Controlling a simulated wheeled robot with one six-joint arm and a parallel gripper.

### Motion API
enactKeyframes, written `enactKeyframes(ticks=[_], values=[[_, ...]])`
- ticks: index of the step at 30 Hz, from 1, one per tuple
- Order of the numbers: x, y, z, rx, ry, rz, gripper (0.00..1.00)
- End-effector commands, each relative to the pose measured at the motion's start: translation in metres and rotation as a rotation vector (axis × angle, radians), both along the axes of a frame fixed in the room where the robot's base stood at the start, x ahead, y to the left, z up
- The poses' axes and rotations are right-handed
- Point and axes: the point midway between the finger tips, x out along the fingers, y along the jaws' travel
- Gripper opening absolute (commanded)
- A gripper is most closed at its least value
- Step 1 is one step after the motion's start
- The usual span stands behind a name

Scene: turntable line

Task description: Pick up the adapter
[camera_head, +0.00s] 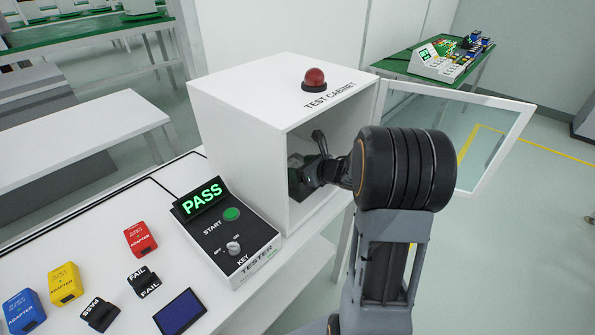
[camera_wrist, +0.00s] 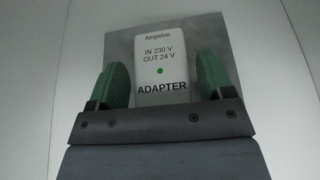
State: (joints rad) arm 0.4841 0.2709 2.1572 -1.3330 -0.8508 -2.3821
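The adapter (camera_wrist: 162,70) is a white block with a small green light and printed ADAPTER, IN 230 V, OUT 24 V. In the wrist view it lies against a grey plate (camera_wrist: 118,48). My gripper (camera_wrist: 163,80) has its two green fingers on either side of the adapter, open, with narrow gaps showing. In the head view my gripper (camera_head: 312,168) is inside the white test cabinet (camera_head: 236,112). The adapter cannot be made out in that view; the cabinet wall and my arm hide much of the inside.
The cabinet's glass door (camera_head: 488,140) stands open to the right. A tester (camera_head: 228,230) with a lit PASS display (camera_head: 202,199) stands left of the cabinet. Red (camera_head: 140,239), yellow (camera_head: 65,284) and blue (camera_head: 24,311) adapters lie on the table, with FAIL and PASS blocks nearby.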

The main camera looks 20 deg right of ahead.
Motion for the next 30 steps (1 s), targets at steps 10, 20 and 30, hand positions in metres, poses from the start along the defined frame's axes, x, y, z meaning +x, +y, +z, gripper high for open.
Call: enactKeyframes(ticks=[10, 20, 30], values=[[0.000, 0.000, 0.000, 0.000, 0.000, 0.000, 0.40], [0.000, 0.000, 0.001, 0.000, -0.001, 0.000, 0.28], [0.000, 0.000, 0.026, -0.003, -0.006, 0.001, 0.28]])
